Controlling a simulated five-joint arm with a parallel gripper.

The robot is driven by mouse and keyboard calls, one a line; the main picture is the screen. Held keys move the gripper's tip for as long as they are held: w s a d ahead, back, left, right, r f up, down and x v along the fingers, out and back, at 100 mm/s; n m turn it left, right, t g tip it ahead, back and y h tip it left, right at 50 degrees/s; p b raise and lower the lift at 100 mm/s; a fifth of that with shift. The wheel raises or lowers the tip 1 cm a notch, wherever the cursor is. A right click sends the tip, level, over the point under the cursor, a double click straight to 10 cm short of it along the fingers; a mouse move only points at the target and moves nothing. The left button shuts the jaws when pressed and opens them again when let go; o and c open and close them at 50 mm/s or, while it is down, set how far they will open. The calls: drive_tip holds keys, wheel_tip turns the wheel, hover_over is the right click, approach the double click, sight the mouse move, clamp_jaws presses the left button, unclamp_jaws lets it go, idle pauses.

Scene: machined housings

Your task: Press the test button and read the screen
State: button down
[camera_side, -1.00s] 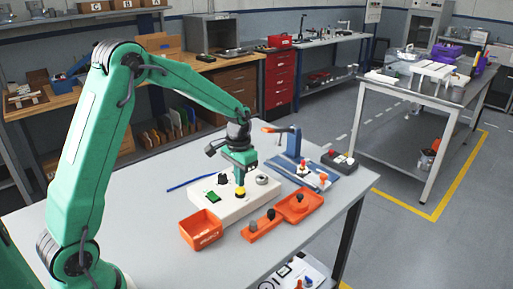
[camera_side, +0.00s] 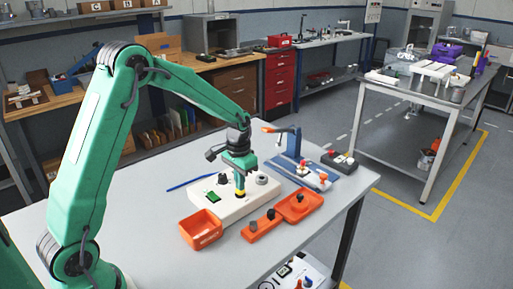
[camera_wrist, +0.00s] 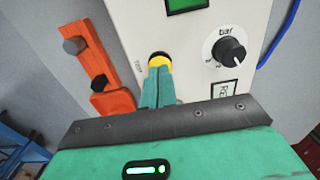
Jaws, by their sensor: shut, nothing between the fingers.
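A white test box (camera_side: 236,208) lies on the grey table. Its yellow test button (camera_side: 240,193) also shows in the wrist view (camera_wrist: 159,56), next to small unreadable lettering. My gripper (camera_side: 240,189) is shut and empty, with its fingertips down at the button. In the wrist view the fingertips (camera_wrist: 158,69) cover the button's near part. They look to be on it or just above it; I cannot tell whether it is pressed in. The green screen (camera_side: 213,197) is cut off at the top of the wrist view (camera_wrist: 185,3), and I cannot read it.
A black knob (camera_wrist: 229,50) marked "bar" and a small label (camera_wrist: 224,89) are on the box. An orange bin (camera_side: 200,232) and an orange tray (camera_side: 264,228) with knobs or bolts stand in front.

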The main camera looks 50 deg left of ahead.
drive_tip(key=shift+f, duration=0.35)
drive_tip(key=shift+r, duration=2.65)
drive_tip(key=shift+s+d+r, duration=0.15)
drive_tip(key=shift+s+r, duration=0.1)
drive_tip(key=shift+r, duration=0.25)
drive_tip(key=s+d+r+t, duration=0.3)
drive_tip(key=s+d+r, duration=0.2)
drive_tip(key=s+r, duration=0.6)
drive_tip(key=s+d+r+t, duration=0.1)
drive_tip(key=s+d+t, duration=0.1)
drive_tip(key=s, duration=1)
drive_tip(key=shift+d+r+t, duration=0.15)
drive_tip(key=shift+d+t, duration=0.15)
drive_tip(key=shift+d, duration=0.05)
